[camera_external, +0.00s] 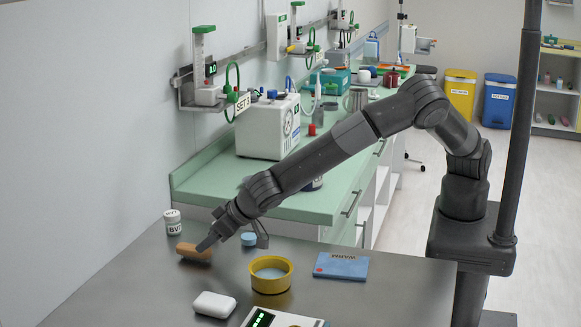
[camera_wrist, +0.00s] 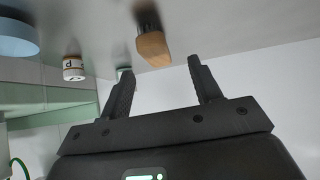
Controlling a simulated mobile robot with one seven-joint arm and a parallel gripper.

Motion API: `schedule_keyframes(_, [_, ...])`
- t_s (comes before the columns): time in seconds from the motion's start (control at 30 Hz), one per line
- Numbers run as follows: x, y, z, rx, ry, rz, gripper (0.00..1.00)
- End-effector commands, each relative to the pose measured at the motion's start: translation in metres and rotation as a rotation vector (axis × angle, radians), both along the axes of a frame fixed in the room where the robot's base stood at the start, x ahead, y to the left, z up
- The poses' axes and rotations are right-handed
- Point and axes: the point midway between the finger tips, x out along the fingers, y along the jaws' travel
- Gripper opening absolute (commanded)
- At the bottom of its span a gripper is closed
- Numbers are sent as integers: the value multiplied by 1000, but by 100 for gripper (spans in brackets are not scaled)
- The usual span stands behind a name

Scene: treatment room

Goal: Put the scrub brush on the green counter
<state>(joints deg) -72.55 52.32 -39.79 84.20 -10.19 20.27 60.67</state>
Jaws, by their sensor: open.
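The scrub brush (camera_external: 194,252), a tan-brown block, lies on the grey metal table at the left. In the wrist view its tan body (camera_wrist: 154,48) with a dark part behind it shows beyond my fingertips, between their lines. My gripper (camera_external: 234,243) is open and low over the table. One finger overlaps the brush's right end in the external view; I cannot tell whether it touches. The fingers (camera_wrist: 160,72) have nothing visible between them. The pale green counter (camera_external: 300,205) stands behind the table, along the wall; my arm crosses in front of part of it.
A white device (camera_external: 268,128) stands on the counter. The counter's near end has free room.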

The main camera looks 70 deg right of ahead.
Motion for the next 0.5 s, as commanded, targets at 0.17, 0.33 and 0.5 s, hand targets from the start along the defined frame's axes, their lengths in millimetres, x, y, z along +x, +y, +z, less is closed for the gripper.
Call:
schedule_keyframes(0.17, [8,-1,-7,1,0,-1,58])
schedule_keyframes(0.33, [23,-4,-20,0,1,-1,58])
schedule_keyframes(0.5, [41,-4,-37,-1,1,-1,58])
